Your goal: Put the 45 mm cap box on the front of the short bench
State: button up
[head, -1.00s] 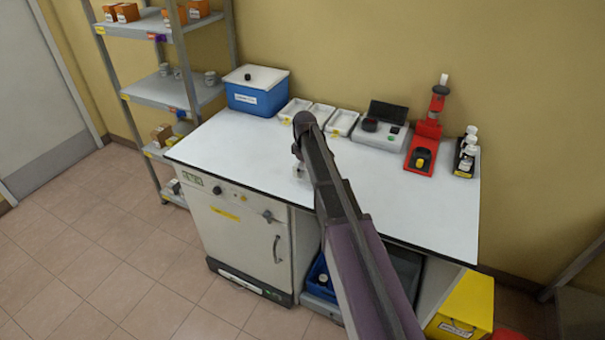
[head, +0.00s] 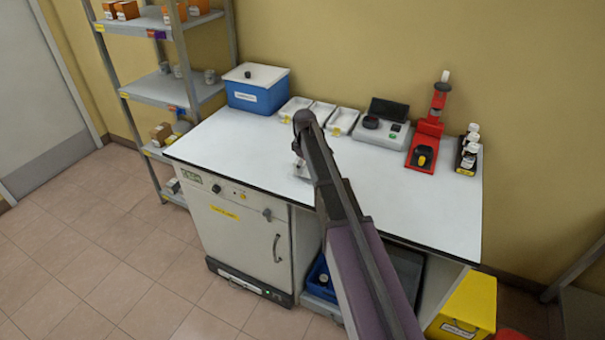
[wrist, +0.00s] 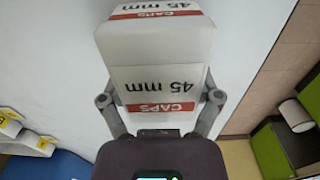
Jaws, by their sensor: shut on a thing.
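The 45 mm cap box (wrist: 157,60) is white with a red band reading CAPS and black "45 mm" lettering. It fills the upper middle of the wrist view, between the two fingers of my gripper (wrist: 160,98), which is shut on it. In the head view my arm covers most of the gripper, and only a small pale part shows over the bench top near the front edge. The short bench (head: 240,150) has a white top with a dark edge. I cannot tell whether the box touches the bench top.
On the bench stand a blue box (head: 258,97) with a white lid, several white trays (head: 320,114), a grey instrument (head: 380,128), a red device (head: 427,143) and a rack of bottles (head: 468,152). A shelf rack (head: 165,88) stands left. The bench's left front is clear.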

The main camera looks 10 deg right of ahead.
jog(key=shift+f+b, duration=0.5)
jog(key=shift+f, duration=0.3)
jog(key=shift+f, duration=0.2)
jog(key=o, duration=0.9)
jog(key=shift+r, duration=0.1)
jog(key=shift+o, duration=0.2)
jog(key=shift+r, duration=0.15)
notch_tip(320, 180, up, 12)
jog(key=p, duration=1.2)
jog(key=s+m, duration=1)
jog(key=s, duration=2)
jog(key=shift+d+m, duration=0.25)
jog(key=shift+m, duration=0.15)
